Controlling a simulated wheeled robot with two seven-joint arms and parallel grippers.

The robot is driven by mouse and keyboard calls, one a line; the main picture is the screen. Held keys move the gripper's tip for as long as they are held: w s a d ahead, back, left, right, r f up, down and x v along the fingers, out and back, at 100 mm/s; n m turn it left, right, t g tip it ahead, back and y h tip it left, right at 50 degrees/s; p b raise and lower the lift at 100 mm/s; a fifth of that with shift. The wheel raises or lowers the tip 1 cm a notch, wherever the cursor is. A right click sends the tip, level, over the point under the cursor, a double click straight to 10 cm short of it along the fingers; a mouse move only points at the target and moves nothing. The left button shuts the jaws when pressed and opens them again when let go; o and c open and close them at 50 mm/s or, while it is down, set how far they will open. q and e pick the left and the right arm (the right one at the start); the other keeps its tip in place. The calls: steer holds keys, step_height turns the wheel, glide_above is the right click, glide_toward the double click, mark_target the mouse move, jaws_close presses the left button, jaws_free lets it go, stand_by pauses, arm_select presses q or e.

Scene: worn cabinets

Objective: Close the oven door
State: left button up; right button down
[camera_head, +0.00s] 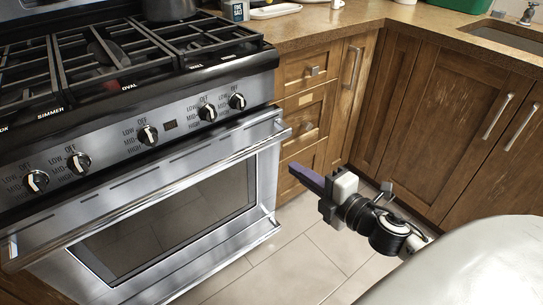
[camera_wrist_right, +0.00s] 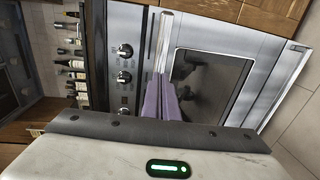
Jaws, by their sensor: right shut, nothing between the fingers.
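The oven door (camera_head: 170,223) is a steel panel with a dark window and a long bar handle (camera_head: 165,190) along its top. It looks upright and flush or nearly flush with the oven front; I cannot tell whether a small gap remains. My right gripper (camera_head: 293,170) is shut and empty, just off the right end of the handle in the head view. In the right wrist view its purple fingers (camera_wrist_right: 160,82) point along the handle (camera_wrist_right: 163,42), with the door window (camera_wrist_right: 205,82) beside them. Contact is not clear. My left gripper is not in view.
Control knobs (camera_head: 148,135) line the panel above the door. Wooden drawers (camera_head: 305,112) and cabinets (camera_head: 425,115) stand to the right. Tiled floor (camera_head: 300,245) is open before the oven. A pot (camera_head: 168,8) stands on the stove.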

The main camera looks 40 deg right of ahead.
mark_target(263, 148)
steer(key=w, duration=0.3)
steer(key=w+f, duration=0.1)
steer(key=w, duration=0.2)
steer(key=w+b, duration=0.1)
steer(key=w, duration=0.3)
steer(key=shift+w+a+f, duration=0.1)
steer(key=shift+a+f, duration=0.1)
steer(key=shift+f, duration=0.1)
steer(key=shift+w, duration=0.35)
